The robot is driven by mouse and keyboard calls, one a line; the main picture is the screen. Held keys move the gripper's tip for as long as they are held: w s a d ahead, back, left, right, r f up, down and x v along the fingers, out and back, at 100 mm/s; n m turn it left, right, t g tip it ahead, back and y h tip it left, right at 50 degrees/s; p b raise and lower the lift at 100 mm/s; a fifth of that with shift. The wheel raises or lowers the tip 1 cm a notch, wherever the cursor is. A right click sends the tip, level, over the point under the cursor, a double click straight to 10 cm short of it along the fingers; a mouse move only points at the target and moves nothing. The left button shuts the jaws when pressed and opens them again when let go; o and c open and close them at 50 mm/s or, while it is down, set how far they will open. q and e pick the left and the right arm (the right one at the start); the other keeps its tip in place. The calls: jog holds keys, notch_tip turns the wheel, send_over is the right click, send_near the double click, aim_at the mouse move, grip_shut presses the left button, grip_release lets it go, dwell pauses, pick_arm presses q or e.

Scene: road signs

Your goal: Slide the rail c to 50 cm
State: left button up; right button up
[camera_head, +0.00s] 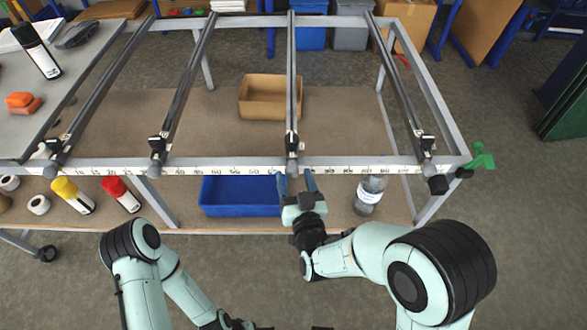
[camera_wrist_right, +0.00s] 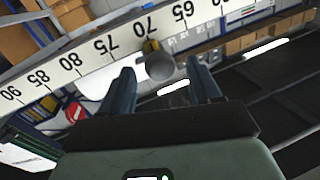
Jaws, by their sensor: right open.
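Several dark rails cross the grey frame from front to back. The third from the left, which I take to be rail c (camera_head: 291,75), meets the front white scale (camera_head: 230,170) past the 60 mark. In the right wrist view its round dark knob (camera_wrist_right: 160,67) hangs just under the 70 mark of the scale (camera_wrist_right: 100,48). My right gripper (camera_head: 297,178) is open, its two blue fingers on either side of the knob. Contact between fingers and knob cannot be told.
Other rails stand left (camera_head: 182,85) and right (camera_head: 400,85) of it. The scale between it and the rail on its left is clear. Below are a blue bin (camera_head: 240,196), a bottle (camera_head: 369,195) and a cardboard box (camera_head: 270,97). A green clamp (camera_head: 481,157) sits at the right corner.

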jog(key=shift+x, duration=0.8)
grip_shut()
jog(key=a+b, duration=0.3)
jog(key=a, duration=1.7)
jog(key=shift+s, duration=0.1)
grip_release()
jog(key=b+v, duration=0.1)
jog(key=v, duration=1.2)
